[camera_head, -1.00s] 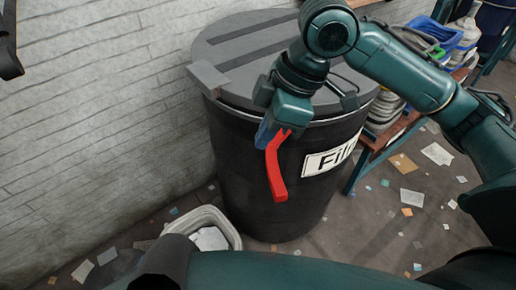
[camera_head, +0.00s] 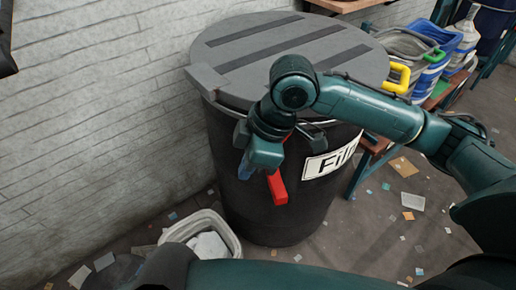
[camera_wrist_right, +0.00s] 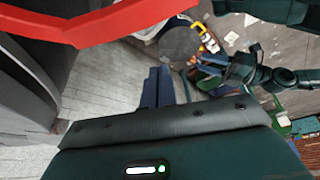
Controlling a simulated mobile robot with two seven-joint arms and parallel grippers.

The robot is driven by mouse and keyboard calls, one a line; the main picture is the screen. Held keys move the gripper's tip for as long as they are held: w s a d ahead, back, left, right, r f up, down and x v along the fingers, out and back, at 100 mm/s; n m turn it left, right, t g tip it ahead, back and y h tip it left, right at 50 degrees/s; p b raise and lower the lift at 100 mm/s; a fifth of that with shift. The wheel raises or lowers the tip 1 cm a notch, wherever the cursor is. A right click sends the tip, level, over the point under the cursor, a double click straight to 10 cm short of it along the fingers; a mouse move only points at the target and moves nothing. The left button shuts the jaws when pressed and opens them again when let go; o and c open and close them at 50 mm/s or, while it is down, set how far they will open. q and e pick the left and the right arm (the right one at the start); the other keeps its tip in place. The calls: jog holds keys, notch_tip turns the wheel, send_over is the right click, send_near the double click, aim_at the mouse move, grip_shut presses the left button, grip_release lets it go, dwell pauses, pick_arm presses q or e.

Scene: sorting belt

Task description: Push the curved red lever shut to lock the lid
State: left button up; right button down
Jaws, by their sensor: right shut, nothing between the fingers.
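A black bin (camera_head: 300,225) stands by the wall with a grey lid (camera_head: 290,50) resting on its top. The curved red lever (camera_head: 278,188) hangs down on the bin's front. Its upper part is mostly hidden behind my right gripper (camera_head: 246,170). That gripper points down, just left of the lever, with its blue fingers shut and empty. In the right wrist view the red lever (camera_wrist_right: 100,24) crosses the top left, and the shut blue fingers (camera_wrist_right: 157,88) are below it. I cannot tell whether gripper and lever touch. My left gripper's fingers are not seen.
A white brick wall (camera_head: 90,130) runs along the left. A small pale basket (camera_head: 205,228) stands at the bin's foot. Crates and a yellow-handled bucket (camera_head: 400,78) sit on a bench at right. Paper scraps litter the floor.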

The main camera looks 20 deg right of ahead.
jog(key=shift+s+d+f, duration=0.25)
jog(key=shift+d+f, duration=0.25)
jog(key=shift+d, duration=0.4)
jog(key=shift+s+d+f, duration=0.2)
jog(key=shift+d+f, duration=0.3)
jog(key=shift+d, duration=0.35)
jog(key=shift+r, duration=0.1)
